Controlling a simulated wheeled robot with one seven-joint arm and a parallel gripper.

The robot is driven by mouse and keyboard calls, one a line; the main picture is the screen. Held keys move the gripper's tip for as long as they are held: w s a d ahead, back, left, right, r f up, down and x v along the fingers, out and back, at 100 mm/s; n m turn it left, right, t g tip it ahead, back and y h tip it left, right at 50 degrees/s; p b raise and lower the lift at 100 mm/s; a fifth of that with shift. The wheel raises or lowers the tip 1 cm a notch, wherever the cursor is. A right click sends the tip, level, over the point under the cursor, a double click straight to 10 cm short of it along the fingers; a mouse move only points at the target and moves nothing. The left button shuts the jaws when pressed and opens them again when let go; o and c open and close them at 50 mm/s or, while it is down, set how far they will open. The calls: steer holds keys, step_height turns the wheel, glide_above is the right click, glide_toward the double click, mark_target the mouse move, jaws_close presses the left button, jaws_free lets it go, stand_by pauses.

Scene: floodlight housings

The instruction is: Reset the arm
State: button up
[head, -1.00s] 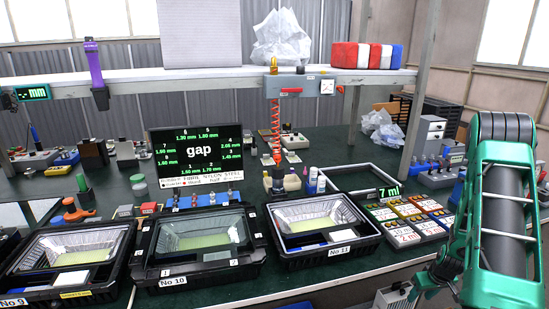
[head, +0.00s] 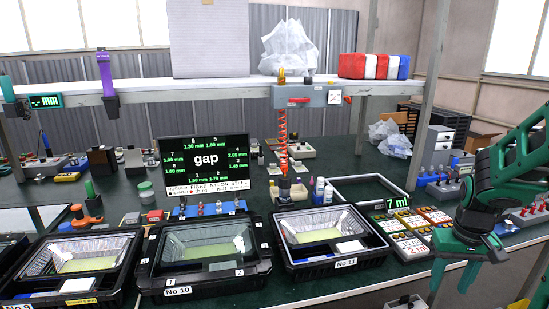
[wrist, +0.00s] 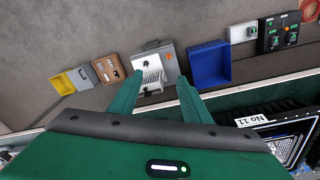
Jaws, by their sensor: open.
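My gripper (wrist: 160,85) shows in the wrist view with its two green fingers spread apart and nothing between them. It points down over the floor in front of the bench edge. In the head view my green arm and gripper (head: 470,260) hang at the right, in front of the bench's right part, clear of the housings. The floodlight housing No 11 (head: 346,262) sits on the bench to the left of the gripper. It also shows at the lower right in the wrist view (wrist: 253,121).
Housing No 10 (head: 178,291) and housing No 9 (head: 80,301) stand further left. A gap display (head: 205,160) stands behind them. An empty frame (head: 370,183) lies behind No 11. On the floor are a blue bin (wrist: 210,65), a yellow bin (wrist: 62,84) and a grey box (wrist: 155,65).

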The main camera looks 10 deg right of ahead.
steer(key=s+a+r+m, duration=0.1)
steer(key=s+a+r, duration=0.2)
steer(key=s, duration=0.3)
steer(key=s+a+r+m+y, duration=0.1)
steer(key=s+a+r, duration=0.2)
steer(key=s+a, duration=0.2)
steer(key=shift+s+r+g, duration=0.3)
steer(key=shift+s, duration=0.9)
